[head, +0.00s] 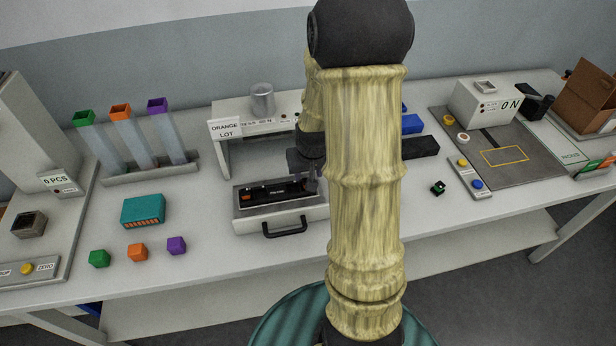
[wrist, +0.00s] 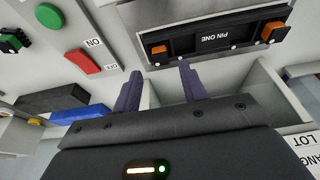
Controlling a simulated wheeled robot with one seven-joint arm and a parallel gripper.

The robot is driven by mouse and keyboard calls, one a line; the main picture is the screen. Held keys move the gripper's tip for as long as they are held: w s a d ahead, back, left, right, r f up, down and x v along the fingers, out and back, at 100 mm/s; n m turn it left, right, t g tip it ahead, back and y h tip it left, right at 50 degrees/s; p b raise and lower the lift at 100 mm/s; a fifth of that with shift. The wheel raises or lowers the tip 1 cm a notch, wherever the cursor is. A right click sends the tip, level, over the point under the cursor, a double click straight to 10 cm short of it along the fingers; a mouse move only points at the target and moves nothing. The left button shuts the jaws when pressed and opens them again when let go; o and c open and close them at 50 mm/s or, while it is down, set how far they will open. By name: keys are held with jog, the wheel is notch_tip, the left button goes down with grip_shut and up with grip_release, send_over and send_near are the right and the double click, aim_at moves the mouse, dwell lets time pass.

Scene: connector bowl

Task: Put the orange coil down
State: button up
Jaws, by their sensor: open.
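No orange thing shows clearly as a coil. Two small orange pieces, one on the left (wrist: 159,49) and one on the right (wrist: 272,32) in the wrist view, sit at the ends of a black holder (wrist: 215,38) marked PIN ONE. The holder lies in an open drawer (head: 281,222) under the ORANGE LOT shelf. My gripper (wrist: 160,70) is open, with nothing seen between its two fingers. In the head view my gripper (head: 310,178) is over the drawer's right end, partly hidden by my arm.
An orange cube (head: 138,252) lies between a green cube (head: 99,258) and a purple cube (head: 177,245) on the left. A teal block (head: 143,211) lies behind them. A grey shelf (head: 222,158) rises behind the drawer. Red (wrist: 80,61) and green (wrist: 49,15) buttons show in the wrist view.

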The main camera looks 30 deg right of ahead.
jog(key=v, duration=0.7)
dwell(0.4)
jog(key=s+a+n+y, duration=0.1)
jog(key=s+a+n, duration=0.2)
jog(key=s+a, duration=0.6)
jog(key=a, duration=0.3)
jog(key=shift+a+g, duration=0.25)
jog(key=shift+g, duration=0.05)
jog(key=shift+s+r, duration=0.1)
jog(key=shift+r, duration=0.05)
jog(key=shift+c, duration=0.7)
